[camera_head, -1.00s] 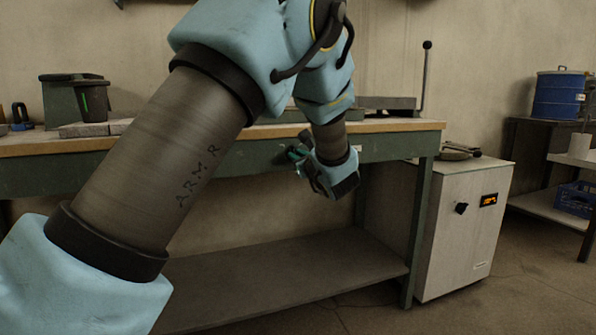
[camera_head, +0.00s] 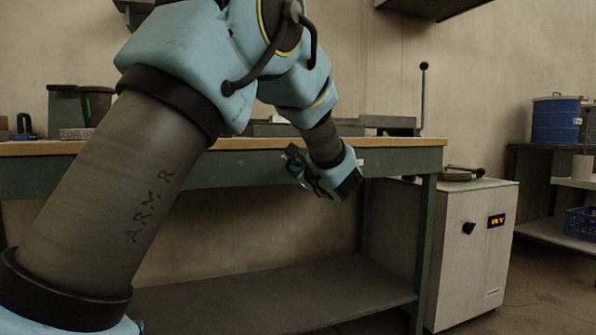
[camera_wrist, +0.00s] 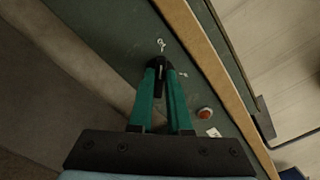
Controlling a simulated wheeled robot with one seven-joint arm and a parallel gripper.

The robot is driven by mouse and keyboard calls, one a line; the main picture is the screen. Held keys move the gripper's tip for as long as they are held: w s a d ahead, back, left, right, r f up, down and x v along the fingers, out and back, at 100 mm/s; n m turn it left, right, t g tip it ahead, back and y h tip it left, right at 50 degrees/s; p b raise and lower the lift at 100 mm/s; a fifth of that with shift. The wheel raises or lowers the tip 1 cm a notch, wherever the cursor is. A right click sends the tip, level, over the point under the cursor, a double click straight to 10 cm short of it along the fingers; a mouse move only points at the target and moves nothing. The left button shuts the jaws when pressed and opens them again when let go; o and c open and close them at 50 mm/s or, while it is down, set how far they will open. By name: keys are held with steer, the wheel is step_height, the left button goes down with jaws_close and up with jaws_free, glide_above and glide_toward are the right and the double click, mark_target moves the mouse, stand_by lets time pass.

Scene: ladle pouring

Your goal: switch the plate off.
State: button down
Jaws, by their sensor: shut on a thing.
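The plate looks to be the dark round top (camera_head: 455,175) on a pale cabinet (camera_head: 462,262) at the right in the head view. The cabinet front has a black knob (camera_head: 468,228) and a small display (camera_head: 496,220) lit orange. My gripper (camera_head: 294,165) is in front of the workbench's green front rail, left of the cabinet and well apart from the knob. In the wrist view its green fingers (camera_wrist: 160,72) converge on a small dark thing (camera_wrist: 159,82), which I cannot identify. The cabinet and knob are not recognisable in the wrist view.
The workbench (camera_head: 400,143) has a wooden edge and a lower shelf. A red button (camera_wrist: 204,113) and a small hook (camera_wrist: 161,44) are on its green rail in the wrist view. A blue drum (camera_head: 556,120) stands at the far right. Floor shows right of the cabinet.

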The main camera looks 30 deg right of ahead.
steer(key=c, duration=0.9)
jaws_free()
steer(key=shift+o, duration=0.2)
steer(key=shift+s, duration=0.1)
steer(key=s+a+p, duration=0.1)
steer(key=s+p, duration=0.1)
steer(key=s, duration=0.8)
steer(key=shift+s+a, duration=0.15)
steer(key=shift+s, duration=0.1)
